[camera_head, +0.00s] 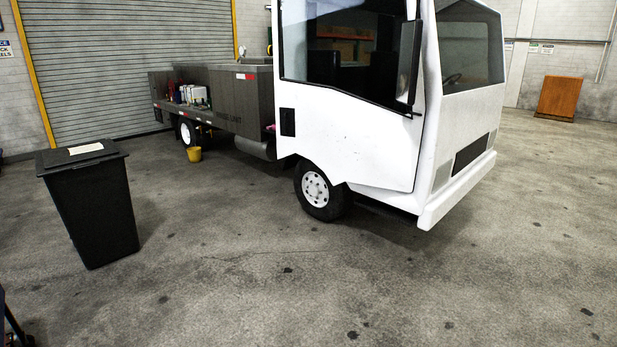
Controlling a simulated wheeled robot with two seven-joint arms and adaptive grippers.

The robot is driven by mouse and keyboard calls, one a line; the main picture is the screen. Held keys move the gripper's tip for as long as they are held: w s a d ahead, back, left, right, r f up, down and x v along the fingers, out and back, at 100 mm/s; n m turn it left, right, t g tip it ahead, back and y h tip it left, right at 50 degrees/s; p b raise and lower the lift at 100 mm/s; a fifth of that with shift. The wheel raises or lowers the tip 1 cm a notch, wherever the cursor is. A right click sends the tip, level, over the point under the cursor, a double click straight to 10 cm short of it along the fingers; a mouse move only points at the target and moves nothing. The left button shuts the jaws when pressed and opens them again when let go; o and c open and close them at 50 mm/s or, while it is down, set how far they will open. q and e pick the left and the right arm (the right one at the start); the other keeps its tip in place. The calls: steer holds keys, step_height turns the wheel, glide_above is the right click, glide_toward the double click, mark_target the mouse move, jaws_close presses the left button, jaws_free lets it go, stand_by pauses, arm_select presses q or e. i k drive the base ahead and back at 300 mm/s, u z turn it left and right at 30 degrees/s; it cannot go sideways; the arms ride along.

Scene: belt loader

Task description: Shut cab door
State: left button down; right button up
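The white cab door (350,140) is on the near side of the white truck (468,130). It has a large window and a black handle plate (287,122) near its left edge. The door seems to stand out from the cab at its left edge, with its front edge by the black mirror (408,62). How wide the gap is cannot be told from this angle. Neither of my grippers shows clearly in the head view, and nothing touches the door.
A black lidded bin (92,205) stands at the left. A brown cabinet (559,97) is at the back right. A dark object (14,328) is cut off at lower left. The concrete floor before the door is clear.

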mark_target(351, 138)
steer(key=u, duration=0.4)
steer(key=i, duration=4.9)
steer(key=z, duration=0.55)
